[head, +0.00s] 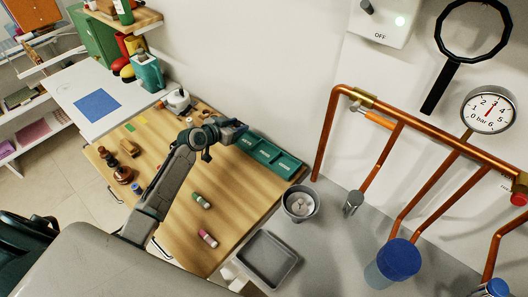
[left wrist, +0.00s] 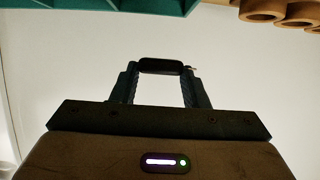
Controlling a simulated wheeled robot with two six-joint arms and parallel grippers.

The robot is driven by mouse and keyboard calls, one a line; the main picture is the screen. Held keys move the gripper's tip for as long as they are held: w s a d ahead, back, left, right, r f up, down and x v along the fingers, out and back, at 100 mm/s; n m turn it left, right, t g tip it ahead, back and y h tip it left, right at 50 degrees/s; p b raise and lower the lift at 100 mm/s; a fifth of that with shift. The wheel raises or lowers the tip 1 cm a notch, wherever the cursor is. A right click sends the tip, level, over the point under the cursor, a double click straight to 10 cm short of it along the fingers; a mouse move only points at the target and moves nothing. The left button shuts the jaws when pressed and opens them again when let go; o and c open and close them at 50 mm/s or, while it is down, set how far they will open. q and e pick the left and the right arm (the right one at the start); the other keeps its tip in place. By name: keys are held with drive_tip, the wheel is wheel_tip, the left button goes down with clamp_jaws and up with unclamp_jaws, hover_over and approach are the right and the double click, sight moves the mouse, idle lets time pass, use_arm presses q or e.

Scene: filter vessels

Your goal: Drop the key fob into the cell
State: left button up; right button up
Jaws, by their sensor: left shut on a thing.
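My left gripper (head: 238,128) reaches in over the wooden table, near the back edge of the green tray. In the left wrist view the two fingers of my left gripper (left wrist: 160,84) are shut on a small black key fob (left wrist: 161,66), held across between the tips. In the head view the fob cannot be told apart from the dark fingers. The green tray (head: 268,154) is divided into several cells with small labels, too small to read. Its teal edge also shows at the top of the left wrist view (left wrist: 90,5). My right gripper is not in view.
The wooden table (head: 165,215) holds small bottles, a brown flask (head: 123,175) and a white kettle-like vessel (head: 176,100). A grey tray (head: 267,260) and a grey cup (head: 300,203) stand to the right. Copper pipes (head: 325,135) rise along the wall.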

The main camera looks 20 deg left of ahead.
use_arm(q)
wheel_tip(320, 180, down, 4)
drive_tip(key=shift+f+b, duration=0.2)
drive_tip(key=shift+b, duration=1)
drive_tip(key=shift+f, duration=0.5)
drive_tip(key=o, duration=1)
drive_tip(key=shift+o, duration=0.2)
